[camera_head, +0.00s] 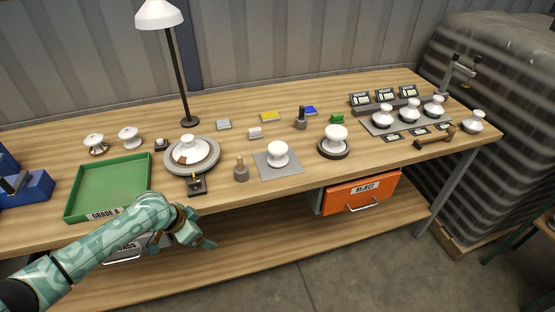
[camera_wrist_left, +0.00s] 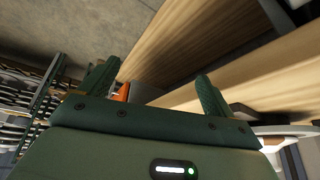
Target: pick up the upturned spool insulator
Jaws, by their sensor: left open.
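Several white insulators stand on the table, and I cannot tell surely which is the upturned spool. One white insulator (camera_head: 278,151) sits on a grey square mat (camera_head: 292,169) at the front middle. Another white insulator (camera_head: 336,135) stands on a dark round base right of it. A white insulator with a brown patch (camera_head: 189,152) rests on a grey round turntable (camera_head: 210,161). Two more (camera_head: 95,141) (camera_head: 130,136) are at the left. My left gripper (camera_head: 203,241) is open and empty, in front of the table edge; its fingers show in the left wrist view (camera_wrist_left: 154,88). My right gripper is out of view.
A green Grade A tray (camera_head: 80,183) lies at the left and a lamp (camera_head: 188,121) stands behind the turntable. A brown-topped peg (camera_head: 240,170) stands near the front edge. An orange reject drawer (camera_head: 362,194) hangs below. More insulators (camera_head: 409,111) and height displays (camera_head: 384,98) fill the right end.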

